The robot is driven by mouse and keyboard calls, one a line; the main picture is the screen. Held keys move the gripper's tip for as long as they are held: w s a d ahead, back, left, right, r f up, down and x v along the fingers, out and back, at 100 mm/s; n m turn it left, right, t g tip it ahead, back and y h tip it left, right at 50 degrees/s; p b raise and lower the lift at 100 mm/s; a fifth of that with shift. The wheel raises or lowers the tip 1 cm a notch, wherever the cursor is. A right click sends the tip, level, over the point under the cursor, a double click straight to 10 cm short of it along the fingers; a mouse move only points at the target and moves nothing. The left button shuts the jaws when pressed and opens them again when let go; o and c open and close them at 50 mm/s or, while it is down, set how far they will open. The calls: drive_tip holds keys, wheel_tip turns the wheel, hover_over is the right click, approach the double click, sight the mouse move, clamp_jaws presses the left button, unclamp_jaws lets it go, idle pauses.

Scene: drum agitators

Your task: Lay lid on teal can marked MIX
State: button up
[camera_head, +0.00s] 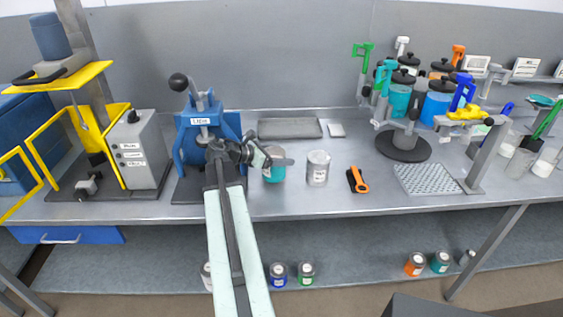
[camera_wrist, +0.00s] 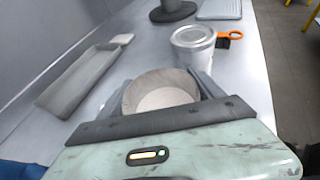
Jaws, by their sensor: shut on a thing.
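The teal can (camera_head: 274,173) stands on the bench right of the blue press; its label is too small to read. My gripper (camera_head: 278,162) is at the can's upper part and partly covers it. In the wrist view, an open round can with a pale, empty-looking inside (camera_wrist: 160,98) sits between my gripper's fingers (camera_wrist: 160,88), which are shut on it. It appears to be the teal can, though its outside is mostly hidden there. I cannot pick out a loose lid. A silver can (camera_head: 318,168) with a closed top stands to the right, also in the wrist view (camera_wrist: 193,45).
The blue press (camera_head: 202,120) stands close left of the can. Behind are a grey tray (camera_head: 290,128) and a small grey block (camera_head: 337,130). An orange-and-black tool (camera_head: 357,180) lies right of the silver can. A dark round stand (camera_head: 404,147) is farther right. Free bench lies between.

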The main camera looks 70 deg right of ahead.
drive_tip(key=shift+w+f+b, duration=0.15)
drive_tip(key=shift+f+b, duration=0.55)
drive_tip(key=shift+f, duration=0.5)
drive_tip(key=shift+f, duration=0.2)
drive_tip(key=o, duration=1.6)
drive_tip(key=shift+r, duration=0.1)
